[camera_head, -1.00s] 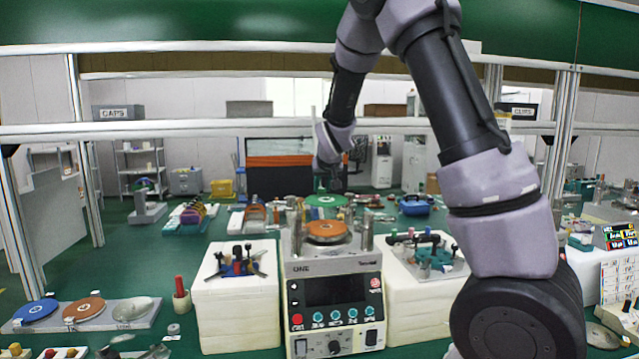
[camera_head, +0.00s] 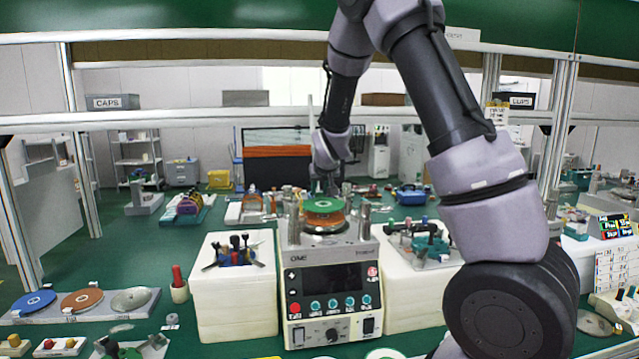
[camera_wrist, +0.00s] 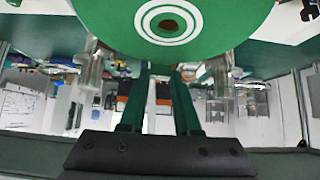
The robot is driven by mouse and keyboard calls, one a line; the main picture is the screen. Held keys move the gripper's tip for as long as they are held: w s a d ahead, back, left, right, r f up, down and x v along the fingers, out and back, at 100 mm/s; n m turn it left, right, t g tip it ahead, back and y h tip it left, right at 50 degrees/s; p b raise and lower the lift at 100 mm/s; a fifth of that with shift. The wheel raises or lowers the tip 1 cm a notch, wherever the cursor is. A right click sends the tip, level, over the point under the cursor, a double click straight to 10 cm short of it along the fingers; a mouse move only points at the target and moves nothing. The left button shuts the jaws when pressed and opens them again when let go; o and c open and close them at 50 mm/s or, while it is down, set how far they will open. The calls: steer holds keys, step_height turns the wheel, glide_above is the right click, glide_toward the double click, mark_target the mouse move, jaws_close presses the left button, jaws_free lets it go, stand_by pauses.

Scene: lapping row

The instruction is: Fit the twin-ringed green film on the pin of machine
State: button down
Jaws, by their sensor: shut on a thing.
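The twin-ringed green film (camera_head: 323,205) is a green disc with white rings around a centre hole; the rings show in the wrist view (camera_wrist: 210,22). My gripper (camera_head: 322,184) is shut on it from behind and above. In the head view the film is just above the orange-brown disc (camera_head: 325,223) on top of the machine (camera_head: 333,290), which is labelled ONE. I cannot tell whether the film touches the disc under it. The machine's pin is hidden; the film's hole looks dark in the wrist view.
Metal posts (camera_head: 364,216) stand around the machine's top. White blocks with tool holders stand at left (camera_head: 235,300) and right (camera_head: 410,295). A tray (camera_head: 140,303) with blue, brown and grey discs lies at the left. A red-handled tool stands in a cup (camera_head: 179,291).

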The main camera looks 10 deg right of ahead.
mark_target(320, 198)
steer(key=shift+f, duration=0.6)
steer(key=shift+f, duration=1.05)
stand_by(0.9)
steer(key=c, duration=0.5)
jaws_free()
steer(key=shift+c, duration=0.2)
steer(key=shift+s, duration=0.1)
steer(key=v, duration=0.8)
steer(key=shift+s+a+r, duration=0.1)
steer(key=shift+r, duration=0.05)
steer(key=shift+v, duration=1.15)
